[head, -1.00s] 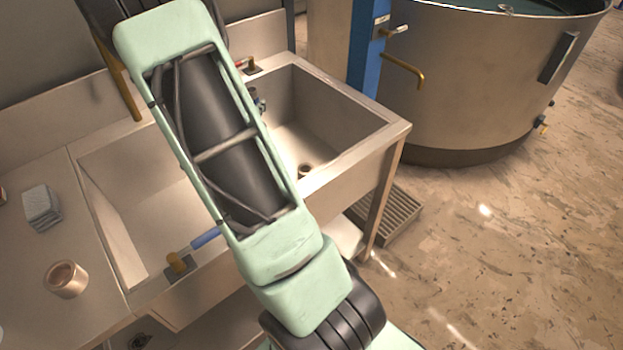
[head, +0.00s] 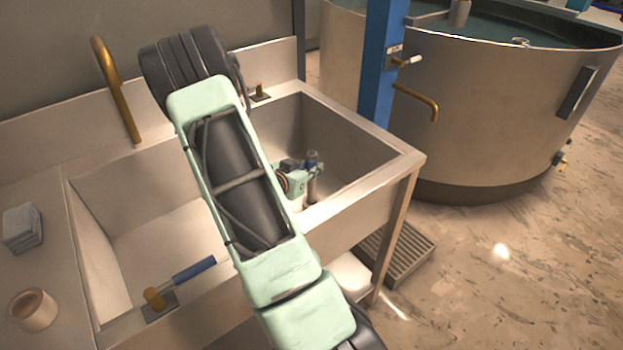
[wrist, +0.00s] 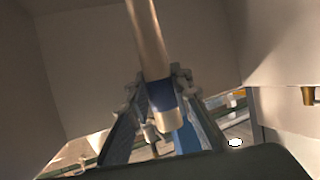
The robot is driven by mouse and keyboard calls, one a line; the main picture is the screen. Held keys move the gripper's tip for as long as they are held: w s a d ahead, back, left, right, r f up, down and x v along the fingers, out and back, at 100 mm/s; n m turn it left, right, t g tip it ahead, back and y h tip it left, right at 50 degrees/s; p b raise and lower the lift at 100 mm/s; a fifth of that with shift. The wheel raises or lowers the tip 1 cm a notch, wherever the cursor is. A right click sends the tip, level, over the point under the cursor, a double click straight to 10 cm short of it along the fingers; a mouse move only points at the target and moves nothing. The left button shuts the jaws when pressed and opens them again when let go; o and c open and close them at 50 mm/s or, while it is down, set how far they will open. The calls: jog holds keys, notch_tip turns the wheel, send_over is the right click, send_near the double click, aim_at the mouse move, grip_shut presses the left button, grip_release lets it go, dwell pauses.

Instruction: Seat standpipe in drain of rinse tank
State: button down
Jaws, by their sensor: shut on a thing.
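The standpipe (head: 312,188) is a slim grey tube, roughly upright inside the right basin of the sink (head: 345,135). My gripper (head: 309,168) is shut on it near its upper part, down inside that basin. In the wrist view the standpipe (wrist: 149,38) runs between the fingers of my gripper (wrist: 158,88), with a blue band on the tube at the grip. The drain is hidden in the head view around the pipe's lower end. I cannot tell whether the pipe's end is in the drain or above it.
The left basin (head: 150,240) lies beside my forearm. A brass spout (head: 118,90) rises behind it, and a blue-handled valve (head: 185,275) sits on the front rim. A blue post (head: 378,80) and a large round tank (head: 500,120) stand to the right.

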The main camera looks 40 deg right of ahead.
jog(key=shift+f, duration=1.65)
jog(key=shift+f+b, duration=0.2)
jog(key=shift+b, duration=0.15)
jog(key=c, duration=1.7)
grip_release()
jog(key=shift+c, duration=0.2)
jog(key=p+v, duration=0.1)
jog(key=v, duration=1.1)
jog(key=shift+r, duration=0.25)
